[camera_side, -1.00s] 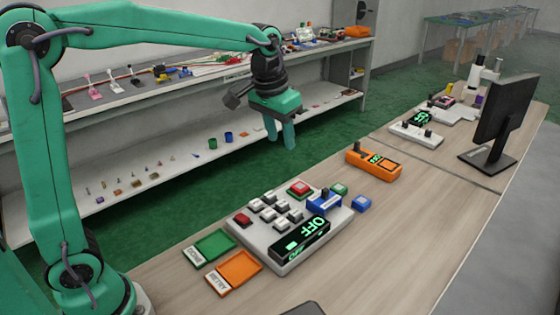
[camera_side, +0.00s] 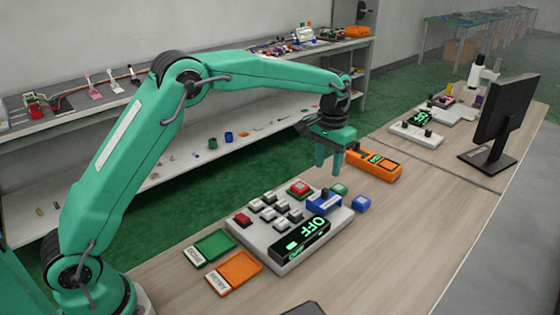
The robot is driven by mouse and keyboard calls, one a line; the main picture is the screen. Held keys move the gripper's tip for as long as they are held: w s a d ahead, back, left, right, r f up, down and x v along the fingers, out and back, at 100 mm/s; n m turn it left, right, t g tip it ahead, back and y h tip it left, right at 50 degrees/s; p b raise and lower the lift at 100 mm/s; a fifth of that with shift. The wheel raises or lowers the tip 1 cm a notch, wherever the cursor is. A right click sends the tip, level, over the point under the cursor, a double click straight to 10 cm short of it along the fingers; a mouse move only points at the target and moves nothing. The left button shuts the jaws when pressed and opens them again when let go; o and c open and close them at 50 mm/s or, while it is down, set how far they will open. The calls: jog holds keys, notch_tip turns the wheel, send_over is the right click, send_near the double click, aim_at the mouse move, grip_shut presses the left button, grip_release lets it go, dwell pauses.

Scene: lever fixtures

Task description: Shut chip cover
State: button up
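A small blue fixture (camera_side: 324,205) with a pale bar sits on the right end of the grey test board (camera_side: 297,258). It may be the chip socket and its cover, but it is too small to tell how far the cover is open. My gripper (camera_side: 328,170) points down above and just behind this fixture, apart from it. Its two green fingers are spread with nothing between them.
The board carries several white switches, red buttons and an OFF display (camera_side: 300,239). Green (camera_side: 212,247) and orange (camera_side: 235,272) trays lie to its left. An orange meter (camera_side: 378,165) and small blue block (camera_side: 361,203) lie right. Bench between board and monitor (camera_side: 506,112) is clear.

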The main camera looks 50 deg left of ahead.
aim_at(325, 189)
jog(key=shift+f, duration=0.2)
jog(key=shift+f, duration=3.75)
grip_shut()
